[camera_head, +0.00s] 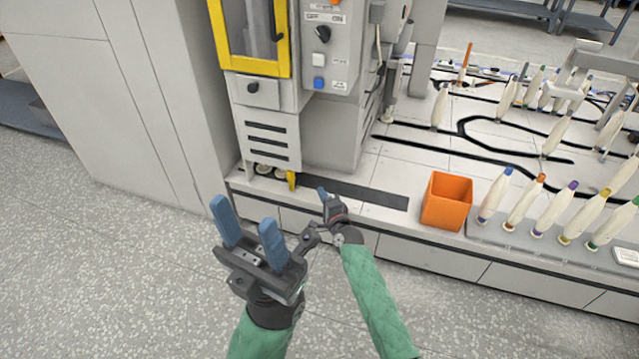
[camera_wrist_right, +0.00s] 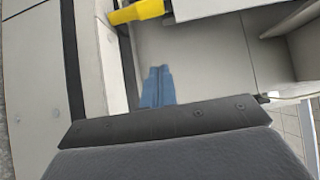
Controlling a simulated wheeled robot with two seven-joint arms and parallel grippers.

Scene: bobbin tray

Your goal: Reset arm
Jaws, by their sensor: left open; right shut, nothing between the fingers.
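My left gripper (camera_head: 247,228) is open and empty, with its two blue fingers apart and pointing up, over the floor in front of the bench. My right gripper (camera_head: 322,192) is just to the right of it, close to the bench's front edge by the machine. In the right wrist view its blue fingers (camera_wrist_right: 158,88) are together with nothing between them. Both arms have green sleeves.
A grey machine (camera_head: 268,135) with a yellow-framed window stands on the bench behind the grippers. A yellow part (camera_wrist_right: 138,12) shows near the right fingers. An orange bin (camera_head: 446,203) and several bobbins (camera_head: 525,203) stand to the right. Open floor lies at left.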

